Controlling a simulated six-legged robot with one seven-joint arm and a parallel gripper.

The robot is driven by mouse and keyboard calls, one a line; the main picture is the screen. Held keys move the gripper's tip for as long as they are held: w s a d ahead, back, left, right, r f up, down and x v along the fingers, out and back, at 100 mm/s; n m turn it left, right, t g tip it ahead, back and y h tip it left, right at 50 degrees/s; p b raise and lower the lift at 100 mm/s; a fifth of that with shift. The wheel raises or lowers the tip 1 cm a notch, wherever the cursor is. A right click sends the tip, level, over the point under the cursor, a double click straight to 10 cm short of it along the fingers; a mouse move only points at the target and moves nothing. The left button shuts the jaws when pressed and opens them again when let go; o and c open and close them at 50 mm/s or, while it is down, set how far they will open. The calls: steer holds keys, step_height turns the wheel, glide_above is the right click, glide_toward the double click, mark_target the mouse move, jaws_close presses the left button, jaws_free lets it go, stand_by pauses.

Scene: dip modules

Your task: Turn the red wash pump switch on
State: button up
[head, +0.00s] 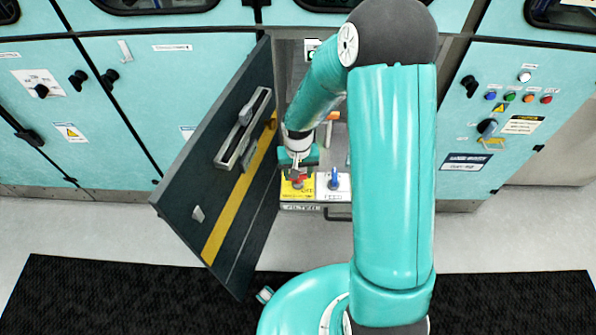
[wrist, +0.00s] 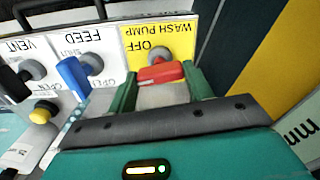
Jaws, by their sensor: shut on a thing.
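The red wash pump switch (wrist: 160,73) sits on a yellow plate (wrist: 178,38) labelled "WASH PUMP" and "OFF", upside down in the wrist view. Its red handle lies roughly sideways in that view. My gripper (wrist: 160,90) is shut on the red handle, with one green finger at each end of it. In the head view my gripper (head: 299,175) reaches down into the open cabinet onto the yellow plate (head: 291,190). The fingers and the switch are small there. The lower part of the plate is hidden behind my gripper in the wrist view.
A blue feed switch (wrist: 75,75) is beside the wash pump plate, with a black vent switch (wrist: 14,82) and a yellow knob (wrist: 42,112) further left. The dark cabinet door (head: 222,170) stands open left of my arm. A teal panel with buttons (head: 510,110) is at right.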

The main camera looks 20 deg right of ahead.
steer(key=n, duration=1.2)
steer(key=shift+n, duration=2.1)
steer(key=o, duration=1)
step_height(320, 180, up, 14)
steer(key=shift+f, duration=0.1)
